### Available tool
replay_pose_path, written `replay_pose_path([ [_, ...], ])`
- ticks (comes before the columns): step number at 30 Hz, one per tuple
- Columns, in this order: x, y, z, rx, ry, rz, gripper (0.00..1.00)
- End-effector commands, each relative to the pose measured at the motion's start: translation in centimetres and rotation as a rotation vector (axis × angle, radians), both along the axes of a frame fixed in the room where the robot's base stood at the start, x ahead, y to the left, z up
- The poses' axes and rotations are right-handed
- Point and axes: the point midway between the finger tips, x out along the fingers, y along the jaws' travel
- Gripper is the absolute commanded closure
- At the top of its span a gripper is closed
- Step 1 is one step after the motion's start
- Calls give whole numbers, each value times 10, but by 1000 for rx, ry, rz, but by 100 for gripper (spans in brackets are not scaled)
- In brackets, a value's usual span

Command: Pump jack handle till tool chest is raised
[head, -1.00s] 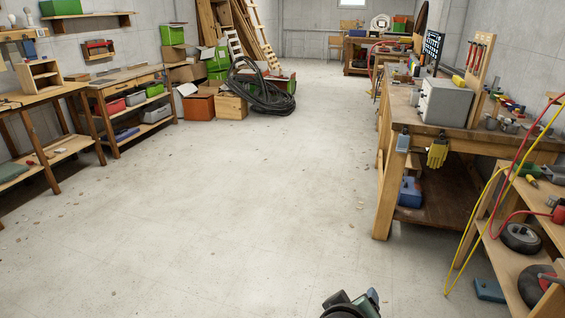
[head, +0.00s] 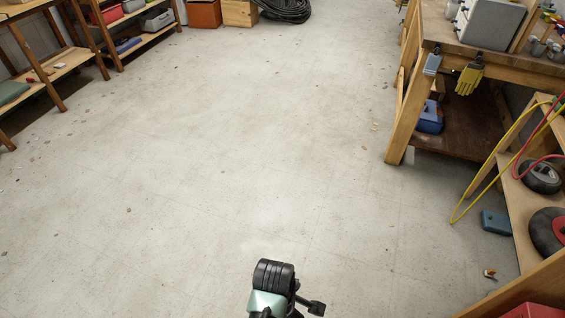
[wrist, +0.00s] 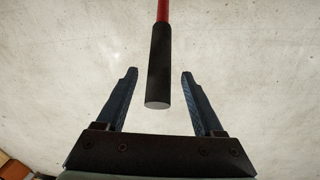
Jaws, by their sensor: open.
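The jack handle (wrist: 163,27) shows in the wrist view as a red bar with a black grip (wrist: 160,70) whose round pale end points toward my gripper. My gripper (wrist: 159,75) is open, with one blue finger on each side of the black grip. Gaps show between the grip and both fingers in the picture. I cannot tell how deep the grip sits between them. The jack body and a raised or lowered tool chest are not clearly in view. The head view shows only part of my arm at the bottom, not the handle.
A wooden workbench (head: 398,125) with a grey box (head: 488,24) on top stands at the right. A shelf with a yellow hose (head: 487,165) is at the lower right. A black coiled hose (head: 285,10) lies at the back. The middle of the floor (head: 220,150) is clear.

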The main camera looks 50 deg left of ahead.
Motion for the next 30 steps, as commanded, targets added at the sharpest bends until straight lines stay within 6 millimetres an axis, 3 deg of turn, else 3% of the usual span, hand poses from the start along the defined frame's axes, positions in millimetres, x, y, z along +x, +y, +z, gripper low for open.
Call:
replay_pose_path([
  [1,0,0,-11,-1,2,0,31],
  [6,3,1,-29,0,0,-1,31],
  [18,4,1,-34,2,-1,-2,33],
  [27,4,1,-33,1,0,-2,87],
  [30,4,1,-33,1,-2,-2,100],
])
